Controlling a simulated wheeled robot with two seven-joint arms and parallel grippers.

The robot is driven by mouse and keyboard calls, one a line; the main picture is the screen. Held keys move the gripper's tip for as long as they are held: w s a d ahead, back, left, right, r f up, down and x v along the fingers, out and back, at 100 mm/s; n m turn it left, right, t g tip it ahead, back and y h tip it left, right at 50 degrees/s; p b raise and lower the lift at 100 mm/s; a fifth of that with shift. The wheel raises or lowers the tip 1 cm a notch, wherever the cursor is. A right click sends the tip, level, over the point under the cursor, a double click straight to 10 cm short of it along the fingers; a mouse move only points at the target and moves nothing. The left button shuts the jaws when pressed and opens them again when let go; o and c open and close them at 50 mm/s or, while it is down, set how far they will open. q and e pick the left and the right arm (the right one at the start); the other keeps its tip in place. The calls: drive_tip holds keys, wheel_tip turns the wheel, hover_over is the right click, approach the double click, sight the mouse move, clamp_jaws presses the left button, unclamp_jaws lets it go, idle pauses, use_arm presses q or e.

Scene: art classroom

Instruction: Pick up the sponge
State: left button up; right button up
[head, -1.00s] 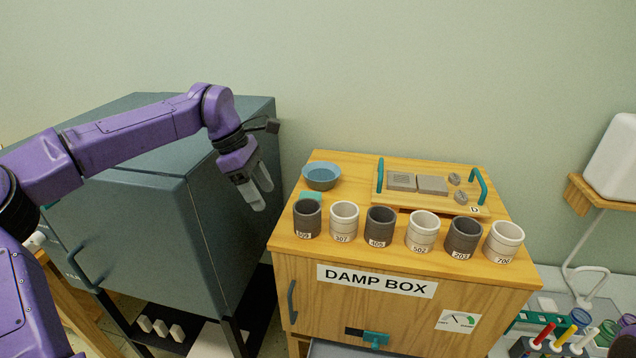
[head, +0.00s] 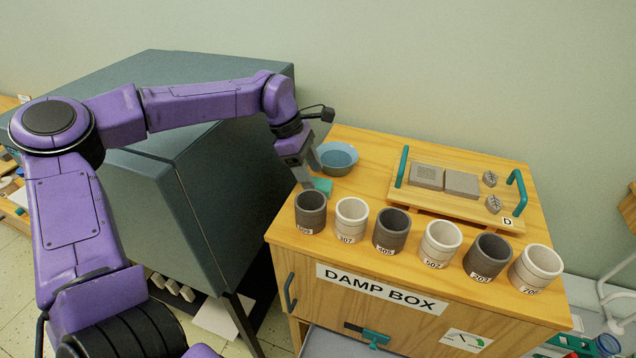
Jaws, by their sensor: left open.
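The sponge (head: 323,186) is a small teal block on the wooden top of the damp box, between the blue bowl (head: 337,158) and the dark cup at the left end of the row. My left gripper (head: 312,180) is open, pointing down right at the sponge's left side. Its fingers hide part of the sponge's left edge. I cannot tell whether they touch it. My right gripper is not in view.
A row of dark and white numbered cups (head: 390,231) stands along the front of the damp box (head: 383,288). A wooden tray (head: 457,208) with teal handles holds grey tiles behind them. A large dark green cabinet (head: 150,180) stands at the left.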

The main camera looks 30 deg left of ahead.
sight(318, 183)
use_arm(q)
drive_tip(key=f, duration=0.1)
drive_tip(key=w+f, duration=0.1)
drive_tip(key=d+f, duration=0.1)
drive_tip(key=shift+w, duration=0.25)
drive_tip(key=shift+s+f, duration=0.1)
drive_tip(key=shift+f, duration=0.15)
drive_tip(key=shift+s+d+r, duration=0.1)
drive_tip(key=shift+s+r, duration=0.05)
drive_tip(key=shift+s, duration=0.2)
drive_tip(key=shift+w, duration=0.1)
drive_tip(key=c, duration=0.8)
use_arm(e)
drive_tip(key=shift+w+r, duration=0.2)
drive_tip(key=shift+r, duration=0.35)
